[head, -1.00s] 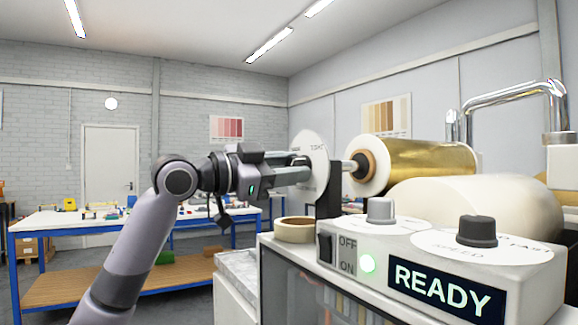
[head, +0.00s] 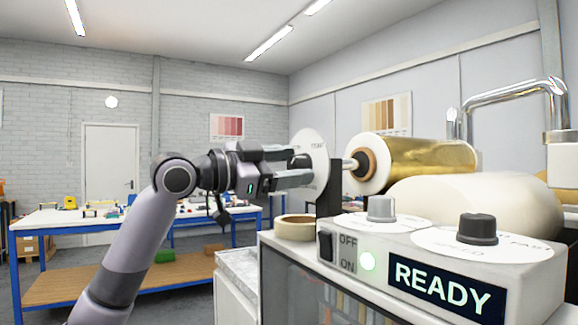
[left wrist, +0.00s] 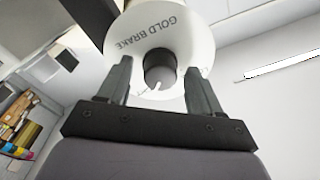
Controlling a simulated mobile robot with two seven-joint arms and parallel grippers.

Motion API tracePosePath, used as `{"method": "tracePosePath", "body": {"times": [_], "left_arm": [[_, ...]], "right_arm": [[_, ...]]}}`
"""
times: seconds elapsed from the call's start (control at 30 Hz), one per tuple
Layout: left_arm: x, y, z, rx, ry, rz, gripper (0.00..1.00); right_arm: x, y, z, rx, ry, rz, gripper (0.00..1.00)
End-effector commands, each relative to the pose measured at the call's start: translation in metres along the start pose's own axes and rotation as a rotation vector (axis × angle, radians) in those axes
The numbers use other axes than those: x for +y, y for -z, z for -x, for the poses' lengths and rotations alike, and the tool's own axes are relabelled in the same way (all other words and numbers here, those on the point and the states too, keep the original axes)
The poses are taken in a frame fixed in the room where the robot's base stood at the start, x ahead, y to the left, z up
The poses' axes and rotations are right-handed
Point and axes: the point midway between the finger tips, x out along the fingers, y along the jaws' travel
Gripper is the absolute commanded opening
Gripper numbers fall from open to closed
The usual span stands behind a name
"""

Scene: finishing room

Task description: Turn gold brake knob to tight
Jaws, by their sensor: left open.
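The gold brake dial is a white disc (head: 314,150) on a black bracket, facing left in the head view. In the left wrist view the disc (left wrist: 185,35) reads GOLD BRAKE, and the dark gold brake knob (left wrist: 160,66) stands at its centre with a white pointer mark toward the picture's bottom. My left gripper (head: 302,170) is open in front of the disc. In the left wrist view its two fingers (left wrist: 159,72) stand either side of the knob, with gaps showing. The knob is hidden by the fingers in the head view. My right gripper is not in view.
A gold foil roll (head: 425,160) sits just right of the disc. Below is the machine's control box with a READY display (head: 445,290), a grey knob (head: 380,210) and a black knob (head: 477,230). A tape roll (head: 294,229) lies nearby. A blue-framed bench (head: 60,222) stands behind.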

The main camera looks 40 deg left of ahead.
Motion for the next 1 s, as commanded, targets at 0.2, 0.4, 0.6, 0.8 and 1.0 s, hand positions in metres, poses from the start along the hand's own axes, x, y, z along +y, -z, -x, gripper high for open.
{"method": "tracePosePath", "body": {"times": [0.2, 0.4, 0.6, 0.8, 1.0], "left_arm": [[0.002, -0.004, 0.030, -0.002, 0.004, -0.003, 0.65], [0.002, -0.003, 0.059, 0.000, 0.003, -0.002, 0.65], [0.001, -0.001, 0.070, 0.000, 0.001, -0.001, 0.65], [0.000, 0.000, 0.070, 0.001, 0.001, -0.001, 0.65], [0.000, 0.000, 0.070, 0.001, 0.001, -0.001, 0.65]], "right_arm": [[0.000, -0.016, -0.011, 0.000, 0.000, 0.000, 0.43], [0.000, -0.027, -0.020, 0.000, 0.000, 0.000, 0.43], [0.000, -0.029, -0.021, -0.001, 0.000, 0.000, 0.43], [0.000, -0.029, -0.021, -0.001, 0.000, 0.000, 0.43], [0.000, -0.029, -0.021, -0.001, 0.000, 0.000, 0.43]]}}
